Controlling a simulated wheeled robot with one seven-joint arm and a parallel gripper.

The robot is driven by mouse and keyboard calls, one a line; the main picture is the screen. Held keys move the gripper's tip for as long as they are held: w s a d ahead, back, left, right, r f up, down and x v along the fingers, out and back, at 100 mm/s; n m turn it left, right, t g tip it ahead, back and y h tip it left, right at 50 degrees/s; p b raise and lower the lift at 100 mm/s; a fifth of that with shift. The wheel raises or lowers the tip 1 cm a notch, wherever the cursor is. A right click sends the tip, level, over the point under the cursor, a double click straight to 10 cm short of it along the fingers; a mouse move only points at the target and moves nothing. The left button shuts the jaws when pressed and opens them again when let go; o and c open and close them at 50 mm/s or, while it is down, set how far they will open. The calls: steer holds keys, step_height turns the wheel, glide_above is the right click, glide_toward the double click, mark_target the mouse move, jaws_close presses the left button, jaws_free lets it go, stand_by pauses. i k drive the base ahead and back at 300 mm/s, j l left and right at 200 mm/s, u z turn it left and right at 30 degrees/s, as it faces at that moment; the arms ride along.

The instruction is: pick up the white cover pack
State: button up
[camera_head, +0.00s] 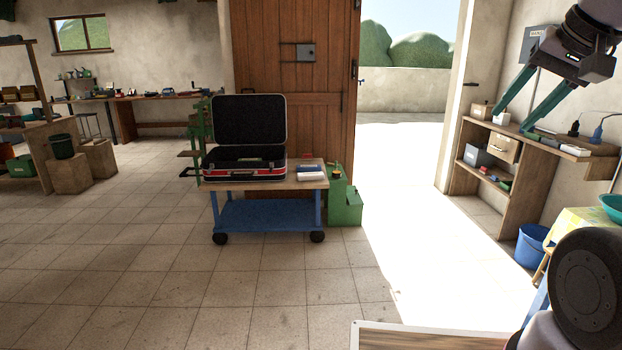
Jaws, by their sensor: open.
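A small white pack-like item (311,176) lies on the top of a blue wheeled cart (265,186), to the right of an open black case (248,170). It looks like the white cover pack, but it is too small to be sure. A dark reddish item (305,167) lies just behind it. My gripper (512,121) is at the upper right, with its two green fingers apart and nothing visible between them. It appears in front of the right-hand shelf and is far from the cart.
A green step-like unit (344,203) stands right of the cart. A wooden shelf (493,163) with boxes, a blue bucket (530,246) and a cloth-covered table (575,229) are at the right. Tiled floor before the cart is clear. A framed panel (400,338) shows at bottom.

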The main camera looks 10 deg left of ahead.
mark_target(308, 176)
steer(key=i+u, duration=0.25)
steer(key=i, duration=1.9)
steer(key=i+j, duration=0.15)
steer(key=i, duration=1.8)
steer(key=i+j+z, duration=0.15)
steer(key=i+z, duration=0.2)
steer(key=i, duration=0.2)
steer(key=i+j, duration=0.3)
